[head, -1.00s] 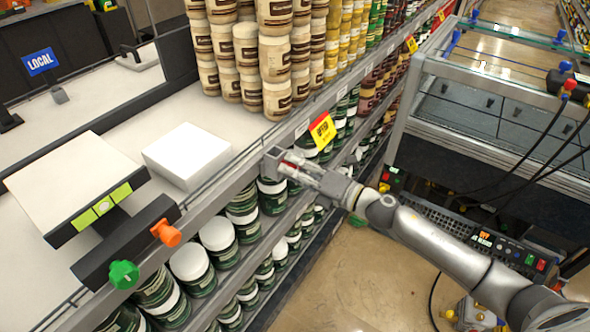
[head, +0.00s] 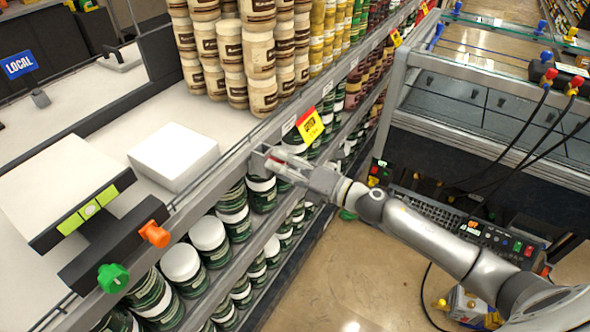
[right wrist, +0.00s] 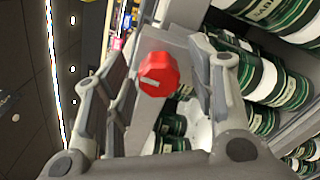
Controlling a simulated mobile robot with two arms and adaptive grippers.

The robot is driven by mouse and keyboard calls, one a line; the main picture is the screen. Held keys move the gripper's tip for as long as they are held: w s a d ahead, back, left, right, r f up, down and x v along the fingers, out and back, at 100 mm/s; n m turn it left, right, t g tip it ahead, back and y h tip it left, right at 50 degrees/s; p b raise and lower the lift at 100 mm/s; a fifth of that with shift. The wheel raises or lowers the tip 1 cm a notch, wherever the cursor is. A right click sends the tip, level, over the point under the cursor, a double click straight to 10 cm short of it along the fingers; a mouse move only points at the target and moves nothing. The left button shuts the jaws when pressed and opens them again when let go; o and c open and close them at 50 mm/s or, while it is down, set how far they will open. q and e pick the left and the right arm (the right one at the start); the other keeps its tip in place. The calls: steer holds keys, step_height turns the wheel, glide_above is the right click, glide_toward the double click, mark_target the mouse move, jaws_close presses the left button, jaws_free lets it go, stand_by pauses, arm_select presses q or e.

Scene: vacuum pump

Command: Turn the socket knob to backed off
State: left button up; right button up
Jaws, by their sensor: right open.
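A red knob (right wrist: 158,76) with a pale mark on its face shows in the right wrist view, on a grey mount by the shelf. I cannot tell from a label whether it is the socket knob. My right gripper (head: 274,160) is at the shelf's front edge in the head view. Its fingers are open, one on each side of the red knob in the wrist view, with gaps visible. The gripper mostly hides the knob in the head view. An orange knob (head: 154,233) and a green knob (head: 113,278) sit on a dark block at the left. My left gripper is out of view.
A white box (head: 174,156) lies on the white counter. Shelves of green-labelled jars (head: 208,240) run below it, and cream jars (head: 259,65) are stacked behind. A yellow-red price tag (head: 310,125) is close to my right gripper. A glass-topped bench (head: 480,75) stands at the right.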

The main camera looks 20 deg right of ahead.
steer(key=v, duration=1.2)
steer(key=shift+w, duration=0.1)
